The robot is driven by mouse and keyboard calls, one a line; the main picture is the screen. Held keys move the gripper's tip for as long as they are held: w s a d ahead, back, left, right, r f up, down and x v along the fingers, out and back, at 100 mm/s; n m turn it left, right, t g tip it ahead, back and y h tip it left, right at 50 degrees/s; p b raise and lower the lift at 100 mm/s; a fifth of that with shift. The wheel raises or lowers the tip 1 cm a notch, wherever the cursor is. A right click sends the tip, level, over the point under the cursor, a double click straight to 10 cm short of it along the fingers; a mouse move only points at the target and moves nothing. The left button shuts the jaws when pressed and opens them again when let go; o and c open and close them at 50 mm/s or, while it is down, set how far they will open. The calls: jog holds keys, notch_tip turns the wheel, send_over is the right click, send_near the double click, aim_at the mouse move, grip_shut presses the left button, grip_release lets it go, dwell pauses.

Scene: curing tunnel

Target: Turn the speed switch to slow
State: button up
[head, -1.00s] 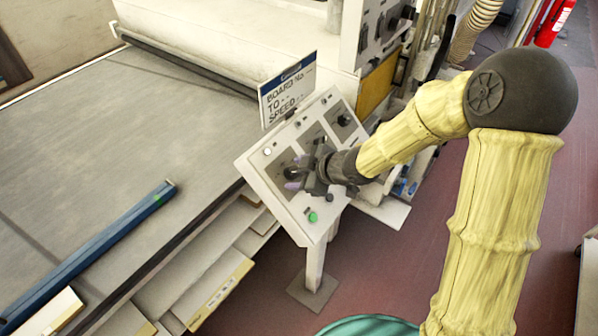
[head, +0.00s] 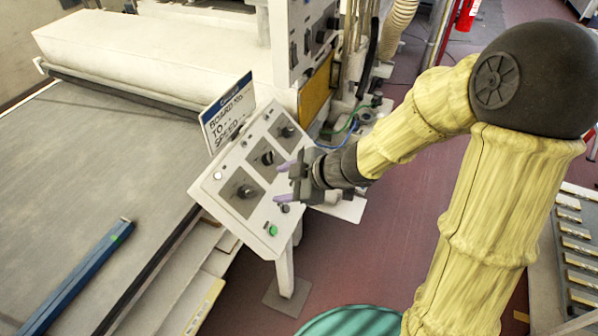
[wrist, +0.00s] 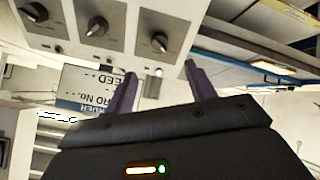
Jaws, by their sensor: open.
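The control panel (head: 222,200) is a tilted pale box on a post, with three dark knobs on grey plates: a lower-left knob (head: 245,191), a middle knob (head: 267,157) and an upper-right knob (head: 287,131). I cannot read which one is the speed switch. My gripper (head: 281,181) is open and empty near the panel's right edge, apart from the knobs. In the wrist view the panel appears upside down, with knobs (wrist: 160,40), (wrist: 97,26) and (wrist: 36,11) beyond my open fingers (wrist: 158,74). The knobs' settings are too small to read surely.
A sign (head: 228,112) reading "BOARD No.", "TO" and "SPEED" stands behind the panel. A green button (head: 272,230) is at the panel's lower corner. A conveyor belt (head: 95,160) with a blue bar (head: 75,275) lies left. Red floor (head: 370,225) is open at right.

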jog(key=p+v, duration=0.1)
jog(key=v, duration=0.3)
jog(key=shift+s+d, duration=0.1)
dwell(0.3)
jog(key=w+d+f+m+t+h, duration=0.1)
jog(key=w+d+m+t+h, duration=0.2)
jog(key=d+m+h, duration=0.55)
jog(key=s+d+f+m+g, duration=0.2)
jog(key=s+d+m+g, duration=0.2)
jog(key=s+d+m, duration=0.4)
jog(key=s+m, duration=0.2)
jog(key=shift+s+h, duration=0.3)
jog(key=shift+h, duration=0.05)
